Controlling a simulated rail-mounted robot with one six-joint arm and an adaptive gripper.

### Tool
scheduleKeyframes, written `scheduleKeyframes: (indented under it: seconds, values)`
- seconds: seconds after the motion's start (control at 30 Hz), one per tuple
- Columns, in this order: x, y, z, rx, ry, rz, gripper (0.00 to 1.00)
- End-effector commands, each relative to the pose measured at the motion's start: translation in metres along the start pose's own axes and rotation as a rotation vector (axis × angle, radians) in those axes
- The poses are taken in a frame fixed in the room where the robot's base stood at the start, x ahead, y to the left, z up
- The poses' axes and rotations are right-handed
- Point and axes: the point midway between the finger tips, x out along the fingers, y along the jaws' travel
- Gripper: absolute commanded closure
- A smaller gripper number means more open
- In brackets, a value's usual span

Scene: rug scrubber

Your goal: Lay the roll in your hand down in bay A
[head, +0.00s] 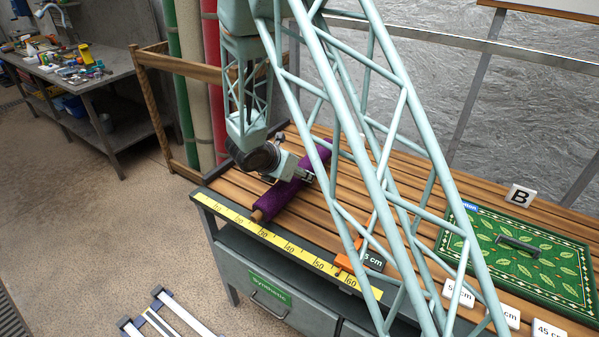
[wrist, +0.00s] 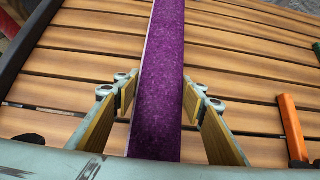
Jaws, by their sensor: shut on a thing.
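A long purple roll (head: 290,188) with a wooden core end shows over the left part of the slatted wooden table (head: 325,225). In the wrist view the purple roll (wrist: 160,80) runs up the middle of the picture. My gripper (head: 303,174) is shut on the roll near its middle, and its two fingers (wrist: 160,98) flank it in the wrist view. Whether the roll touches the slats or hangs just above them I cannot tell. No sign marked A shows; part of the table is hidden behind my arm's lattice.
A sign marked B (head: 520,195) stands at the back right. A green leaf-patterned rug (head: 560,265) with a dark handle on it lies at the right. An orange piece (head: 345,262) stands by the yellow ruler (head: 290,246) along the front edge. Several white length cards stand at the front right.

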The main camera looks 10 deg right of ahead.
Motion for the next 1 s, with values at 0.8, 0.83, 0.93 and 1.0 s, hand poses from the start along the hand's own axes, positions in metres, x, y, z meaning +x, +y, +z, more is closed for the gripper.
scheduleKeyframes:
  seconds: [0.8, 0.83, 0.93, 1.0]
  values:
    - [0.013, 0.000, -0.013, 0.001, -0.002, 0.001, 0.88]
    - [0.013, 0.000, -0.013, 0.001, -0.002, 0.001, 0.88]
    - [0.013, 0.000, -0.013, 0.001, -0.001, 0.001, 0.88]
    - [0.014, 0.000, -0.013, 0.001, -0.001, 0.001, 0.88]
